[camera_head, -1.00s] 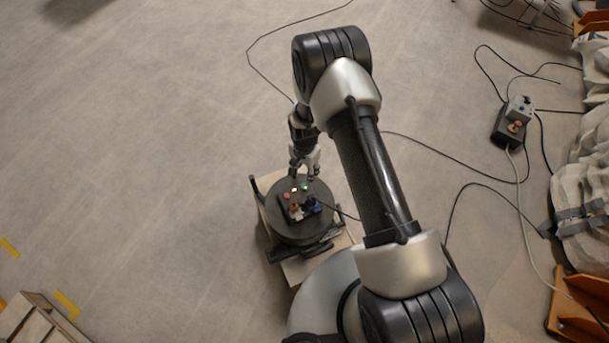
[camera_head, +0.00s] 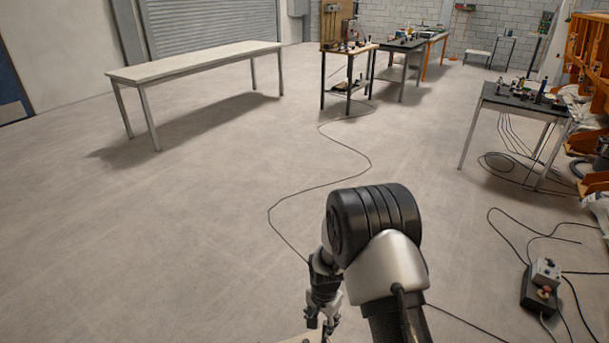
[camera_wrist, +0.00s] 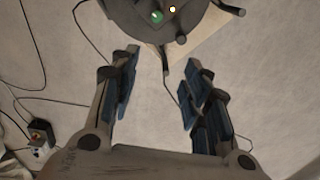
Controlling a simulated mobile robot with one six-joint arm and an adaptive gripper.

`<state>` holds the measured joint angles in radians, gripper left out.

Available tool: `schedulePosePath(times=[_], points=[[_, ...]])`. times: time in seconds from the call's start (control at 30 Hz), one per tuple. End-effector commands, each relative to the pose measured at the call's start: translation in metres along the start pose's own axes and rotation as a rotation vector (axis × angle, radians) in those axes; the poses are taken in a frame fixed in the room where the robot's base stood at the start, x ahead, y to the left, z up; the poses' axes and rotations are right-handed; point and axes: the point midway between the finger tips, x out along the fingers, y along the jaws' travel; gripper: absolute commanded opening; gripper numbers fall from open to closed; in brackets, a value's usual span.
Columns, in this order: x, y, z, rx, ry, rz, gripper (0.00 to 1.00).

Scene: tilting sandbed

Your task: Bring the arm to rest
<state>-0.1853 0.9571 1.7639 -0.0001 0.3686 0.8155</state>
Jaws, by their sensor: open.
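My gripper (camera_head: 322,322) hangs at the bottom middle of the head view, below my bent arm. In the wrist view my gripper (camera_wrist: 158,85) is open, its blue-padded fingers wide apart with nothing between them. Beyond the fingertips, at the top of the wrist view, is a dark round stand (camera_wrist: 135,15) with a green button (camera_wrist: 157,16) and a small lit yellow one. The stand sits on a pale board (camera_wrist: 215,28). Only a small part of the stand shows in the wrist view, and the head view cuts off the area below my gripper.
A black-and-grey control box (camera_head: 540,285) with a red button lies on the floor at right, among loose cables. A long white table (camera_head: 195,62) stands at back left. Workbenches (camera_head: 505,100) with tools stand at back and right. The floor at left is clear.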

Motion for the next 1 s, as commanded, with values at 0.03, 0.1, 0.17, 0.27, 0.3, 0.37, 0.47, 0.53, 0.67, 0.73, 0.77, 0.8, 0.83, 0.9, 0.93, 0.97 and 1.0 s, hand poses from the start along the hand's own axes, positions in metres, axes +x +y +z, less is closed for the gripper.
schedulePosePath(times=[0.03,0.1,0.17,0.27,0.3,0.37,0.47,0.53,0.67,0.73,0.77,0.8,0.83,0.9,0.93,0.97,1.0], points=[[-0.032,-0.001,-0.007,-0.020,0.016,-0.016,0.43],[-0.067,0.002,-0.010,-0.054,0.030,-0.028,0.43],[-0.096,0.006,-0.012,-0.083,0.042,-0.037,0.43],[-0.143,0.016,-0.012,-0.130,0.064,-0.052,0.43],[-0.161,0.021,-0.011,-0.149,0.073,-0.057,0.43],[-0.187,0.029,-0.008,-0.178,0.087,-0.065,0.43],[-0.228,0.045,0.000,-0.225,0.112,-0.077,0.43],[-0.254,0.057,0.007,-0.258,0.130,-0.085,0.43],[-0.297,0.083,0.024,-0.318,0.164,-0.096,0.43],[-0.317,0.098,0.036,-0.352,0.183,-0.101,0.43],[-0.325,0.104,0.041,-0.365,0.191,-0.102,0.43],[-0.335,0.113,0.048,-0.384,0.203,-0.105,0.43],[-0.342,0.119,0.053,-0.399,0.211,-0.106,0.43],[-0.356,0.135,0.067,-0.430,0.231,-0.108,0.43],[-0.361,0.141,0.073,-0.445,0.239,-0.109,0.43],[-0.366,0.148,0.079,-0.458,0.249,-0.110,0.43],[-0.372,0.157,0.087,-0.478,0.260,-0.110,0.43]])
